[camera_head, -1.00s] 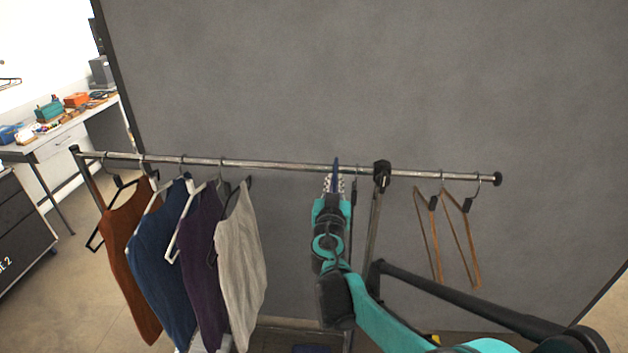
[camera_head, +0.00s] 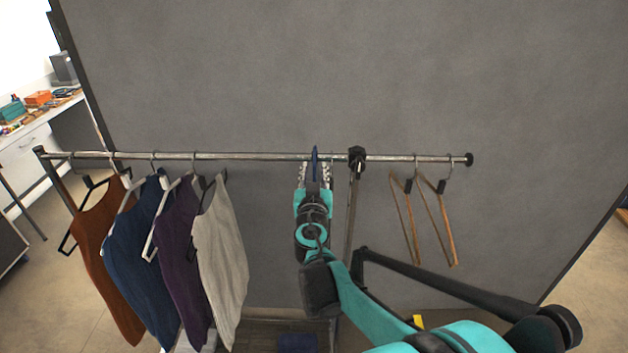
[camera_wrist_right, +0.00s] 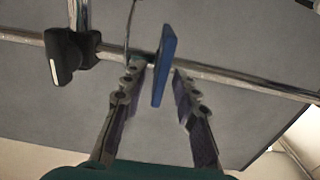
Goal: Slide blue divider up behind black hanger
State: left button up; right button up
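The blue divider (camera_head: 315,161) stands upright on the rail (camera_head: 262,156), a little left of the black rail joint. It also shows in the right wrist view (camera_wrist_right: 164,62). My right gripper (camera_head: 315,170) is at the rail with its fingers apart, one on each side of the divider. The wrist view shows a clear gap between the divider and one finger (camera_wrist_right: 182,82). A thin hook (camera_wrist_right: 128,28) hangs between divider and joint; the hanger below it is mostly hidden by my gripper. Black hangers also hold the orange (camera_head: 100,240) and grey (camera_head: 220,255) garments. My left gripper is out of view.
Blue (camera_head: 140,250) and purple (camera_head: 180,250) garments hang with the others on the left. Two wooden hangers (camera_head: 445,222) hang right of the black joint (camera_head: 357,158). The rail between the grey garment and the divider is bare.

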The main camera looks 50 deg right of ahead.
jog(key=v, duration=1.1)
jog(key=shift+s+a, duration=0.3)
jog(key=shift+f, duration=0.1)
jog(key=a+f+n+g+y+b, duration=0.1)
jog(key=a+f+n+y+b, duration=0.2)
jog(key=f+b, duration=0.5)
jog(key=a+f+g+y+b, duration=0.15)
jog(key=a+f+b, duration=0.3)
jog(key=f, duration=0.85)
jog(key=s+a+f+n+g+y+b, duration=0.1)
jog(key=a+f+n+y+b, duration=0.2)
jog(key=a+f, duration=0.4)
jog(key=s+a+f+n+g+y+b, duration=0.1)
jog(key=a+f+n+y+b, duration=0.3)
jog(key=a, duration=0.8)
notch_tip(320, 180, down, 3)
jog(key=shift+a+f+y, duration=0.2)
jog(key=shift+y, duration=0.95)
